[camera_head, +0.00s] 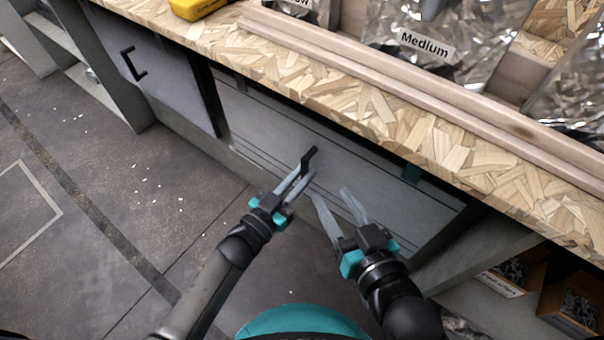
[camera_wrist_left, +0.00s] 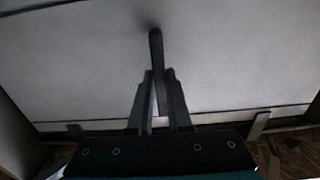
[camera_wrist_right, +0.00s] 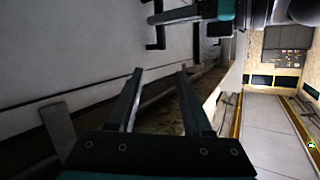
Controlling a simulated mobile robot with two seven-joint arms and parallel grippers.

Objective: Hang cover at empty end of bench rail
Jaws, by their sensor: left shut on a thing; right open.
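My left gripper (camera_head: 306,174) is shut on the black handle (camera_head: 309,156) of a grey bench front panel. The left wrist view shows the handle (camera_wrist_left: 156,45) between its two fingers (camera_wrist_left: 159,74). My right gripper (camera_head: 330,193) is open and empty, to the right of the left one and in front of the same panel; its spread fingers (camera_wrist_right: 160,70) show in the right wrist view. A wooden rail (camera_head: 380,77) runs along the bench top. Crinkled silver foil pieces lie behind it, one with a "Medium" label (camera_head: 427,45). I cannot make out a hanging cover or the rail's empty end.
The bench top (camera_head: 300,65) is chipboard, its front edge above both grippers. A yellow object (camera_head: 196,8) sits at its far left. Another grey door (camera_head: 155,75) with a black handle is on the left. Open boxes (camera_head: 572,305) stand low right. The floor at left is mostly clear.

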